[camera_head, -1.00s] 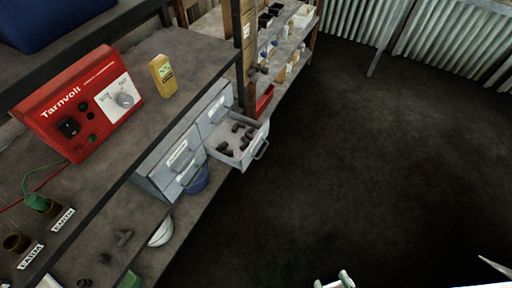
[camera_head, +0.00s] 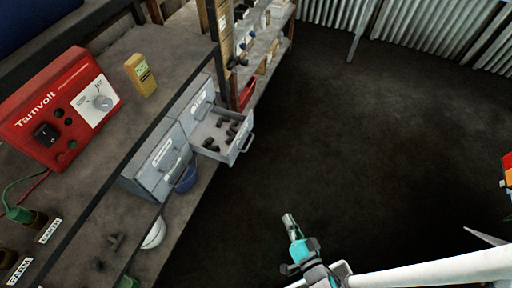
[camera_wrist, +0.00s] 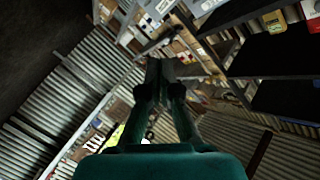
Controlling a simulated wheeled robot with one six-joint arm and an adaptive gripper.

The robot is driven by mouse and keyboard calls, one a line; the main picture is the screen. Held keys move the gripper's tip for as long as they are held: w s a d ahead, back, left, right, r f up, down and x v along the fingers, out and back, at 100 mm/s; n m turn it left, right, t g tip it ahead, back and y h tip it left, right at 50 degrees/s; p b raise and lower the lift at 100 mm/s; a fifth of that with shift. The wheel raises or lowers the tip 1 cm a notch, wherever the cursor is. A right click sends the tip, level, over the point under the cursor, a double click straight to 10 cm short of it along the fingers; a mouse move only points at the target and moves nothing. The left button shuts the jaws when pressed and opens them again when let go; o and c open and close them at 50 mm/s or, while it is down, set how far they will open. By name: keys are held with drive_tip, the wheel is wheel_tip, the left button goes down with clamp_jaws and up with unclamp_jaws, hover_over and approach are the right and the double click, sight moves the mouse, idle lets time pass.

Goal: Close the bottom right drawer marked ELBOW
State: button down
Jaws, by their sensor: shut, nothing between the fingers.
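The open drawer (camera_head: 221,135) is a grey metal tray pulled out at the bottom right of a small grey drawer cabinet (camera_head: 163,158). Several dark pipe elbows lie in it, and a handle is on its front. The writing on its front faces away and cannot be read. My gripper (camera_head: 288,217) is shut and empty, over the dark floor, in front of and to the right of the drawer, well apart from it. In the wrist view my gripper (camera_wrist: 160,66) points toward shelving; I cannot make out the drawer there.
A red Tarnvolt unit (camera_head: 67,110) and a yellow meter (camera_head: 141,75) stand on the bench above the cabinet. A blue container (camera_head: 187,178) and a white bowl (camera_head: 154,234) sit below. Shelves (camera_head: 262,50) stand beyond the drawer. The floor (camera_head: 350,140) to the right is clear.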

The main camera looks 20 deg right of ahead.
drive_tip(key=w+d+f+m, duration=0.1)
drive_tip(key=w+f+m, duration=0.1)
drive_tip(key=w, duration=1)
drive_tip(key=w+d+f+m, duration=0.1)
drive_tip(key=w+f+m, duration=0.2)
drive_tip(key=w, duration=0.8)
drive_tip(key=w+d+f+m, duration=0.1)
drive_tip(key=w+f, duration=0.3)
drive_tip(key=w, duration=0.8)
drive_tip(key=shift+w+f+m, duration=0.3)
drive_tip(key=shift+m, duration=0.5)
drive_tip(key=shift+a, duration=0.1)
